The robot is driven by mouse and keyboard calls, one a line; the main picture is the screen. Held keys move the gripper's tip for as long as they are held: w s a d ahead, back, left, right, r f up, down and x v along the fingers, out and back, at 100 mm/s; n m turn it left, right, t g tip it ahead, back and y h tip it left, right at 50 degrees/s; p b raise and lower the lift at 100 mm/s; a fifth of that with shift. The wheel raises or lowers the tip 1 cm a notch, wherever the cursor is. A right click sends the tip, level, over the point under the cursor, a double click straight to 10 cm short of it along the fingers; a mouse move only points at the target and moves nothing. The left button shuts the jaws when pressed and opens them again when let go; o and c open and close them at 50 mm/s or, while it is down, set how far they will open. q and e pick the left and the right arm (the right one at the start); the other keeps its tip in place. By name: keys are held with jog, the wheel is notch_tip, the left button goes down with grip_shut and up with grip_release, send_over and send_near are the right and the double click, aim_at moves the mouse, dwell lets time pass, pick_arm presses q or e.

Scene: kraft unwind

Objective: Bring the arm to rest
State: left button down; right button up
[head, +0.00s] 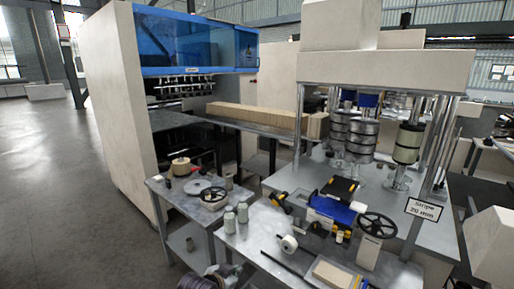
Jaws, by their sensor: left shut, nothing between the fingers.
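My left gripper (232,269) shows small and dark at the bottom edge, low in front of the small grey side table (172,208). It looks shut and empty, and it is apart from the things on the tables. Its details are hard to make out. My right gripper is not in view.
A metal workbench (250,242) holds two grey jars, a white roll, a dark rod, a blue and black device and a black handwheel (377,226). The side table carries a tan roll and another handwheel. A large machine (125,110) stands behind. The left floor is clear.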

pick_arm(q)
jog(key=s+a+f+n+g+y, duration=0.1)
jog(key=s+a+f+n+g, duration=0.1)
jog(key=s+a, duration=0.45)
jog(key=s+a+f+n+g+y, duration=0.1)
jog(key=s+a+f+g, duration=0.15)
jog(key=s, duration=0.65)
jog(key=s+a+f+n+g+y, duration=0.1)
jog(key=s+a+f+n, duration=0.1)
jog(key=s+a, duration=0.5)
jog(key=s+d+f+g, duration=0.1)
jog(key=s+f, duration=0.1)
jog(key=f, duration=1.4)
jog(key=s+f, duration=0.2)
jog(key=f, duration=1.4)
jog(key=s+a+f, duration=0.2)
jog(key=s+f, duration=0.8)
jog(key=s, duration=0.1)
jog(key=s+a+f+g, duration=0.1)
jog(key=s+a+f, duration=0.1)
jog(key=s+f, duration=0.8)
jog(key=shift+s+f+m+y, duration=0.3)
jog(key=shift+s, duration=0.4)
jog(key=shift+g, duration=0.25)
